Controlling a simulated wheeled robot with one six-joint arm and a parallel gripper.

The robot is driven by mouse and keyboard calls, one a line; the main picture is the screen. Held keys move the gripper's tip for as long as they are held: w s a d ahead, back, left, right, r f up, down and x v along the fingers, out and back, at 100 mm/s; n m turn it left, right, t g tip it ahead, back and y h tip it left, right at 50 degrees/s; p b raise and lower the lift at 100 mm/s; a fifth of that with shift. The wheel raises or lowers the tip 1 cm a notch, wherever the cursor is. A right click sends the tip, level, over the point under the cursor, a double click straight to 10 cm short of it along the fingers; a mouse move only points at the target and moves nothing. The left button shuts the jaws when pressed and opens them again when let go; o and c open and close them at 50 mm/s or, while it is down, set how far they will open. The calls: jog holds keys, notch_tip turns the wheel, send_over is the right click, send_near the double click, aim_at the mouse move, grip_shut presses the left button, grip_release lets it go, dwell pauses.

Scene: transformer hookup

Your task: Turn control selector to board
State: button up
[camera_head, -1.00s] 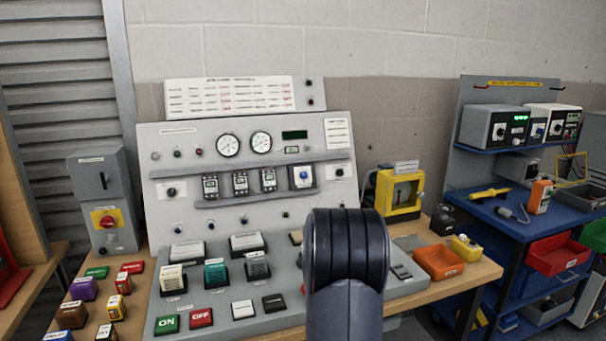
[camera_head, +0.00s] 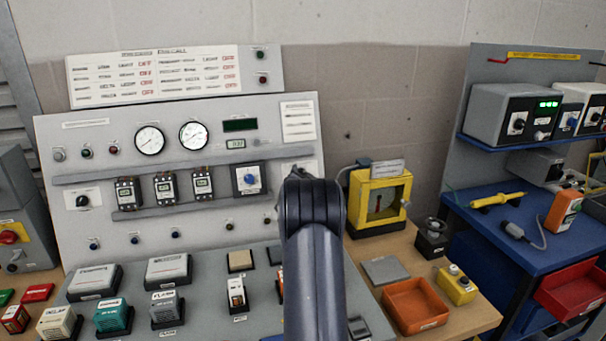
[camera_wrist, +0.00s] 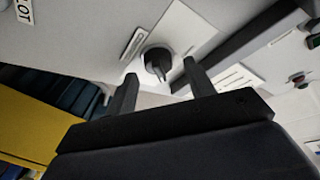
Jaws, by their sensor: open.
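A black selector knob (camera_wrist: 157,61) on a white plate shows in the wrist view, its grip ridge toward me. My gripper (camera_wrist: 160,72) is open, with one finger on each side of the knob in that picture. Whether the fingers touch it I cannot tell. In the head view my arm covers most of this knob's white plate (camera_head: 299,165) at the right end of the grey control panel (camera_head: 285,205), and my fingers are hidden. Another black knob (camera_head: 82,200) sits on a white plate at the panel's left.
A blue-knobbed module (camera_head: 249,179) and several small meters (camera_head: 165,188) sit on the panel shelf left of my arm. A yellow frame box (camera_head: 378,203) stands close on the right. An orange bin (camera_head: 415,306) lies on the bench in front of it.

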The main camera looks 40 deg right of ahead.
jog(key=shift+w+d, duration=0.1)
jog(key=shift+c, duration=0.4)
jog(key=c, duration=0.9)
